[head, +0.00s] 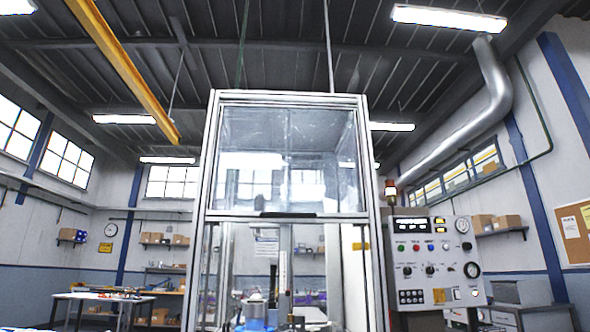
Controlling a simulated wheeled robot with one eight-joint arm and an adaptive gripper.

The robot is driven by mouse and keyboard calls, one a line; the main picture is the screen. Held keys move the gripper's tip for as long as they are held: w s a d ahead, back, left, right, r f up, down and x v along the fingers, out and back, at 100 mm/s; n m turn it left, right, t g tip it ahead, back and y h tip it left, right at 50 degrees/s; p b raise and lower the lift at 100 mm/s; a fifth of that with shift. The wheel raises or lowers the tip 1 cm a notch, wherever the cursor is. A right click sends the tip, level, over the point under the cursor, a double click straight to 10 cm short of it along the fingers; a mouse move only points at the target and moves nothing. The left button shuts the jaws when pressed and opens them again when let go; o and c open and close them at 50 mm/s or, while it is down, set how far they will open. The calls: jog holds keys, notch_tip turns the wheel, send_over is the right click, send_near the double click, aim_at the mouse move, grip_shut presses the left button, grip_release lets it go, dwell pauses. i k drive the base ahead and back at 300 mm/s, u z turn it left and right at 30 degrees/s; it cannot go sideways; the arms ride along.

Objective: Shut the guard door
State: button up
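The guard door (287,165) is a clear panel in a pale metal frame, in the upper part of the machine enclosure (201,245) in the head view. Its dark handle (287,214) runs along the middle of its lower edge. The door is raised, and the front opening below it is uncovered. Through the opening a grey upright column (284,265) and a blue part (258,324) show, cut off by the bottom edge of the picture. I cannot make out my gripper in this view.
A control panel (436,262) with buttons and gauges stands just right of the enclosure, with a beacon lamp (391,190) above it. A workbench (98,297) stands at the left. Shelves with boxes line the walls. The floor is out of view.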

aim_at(213, 214)
jog(key=z, duration=1.55)
jog(key=k, duration=0.75)
jog(key=u, duration=0.5)
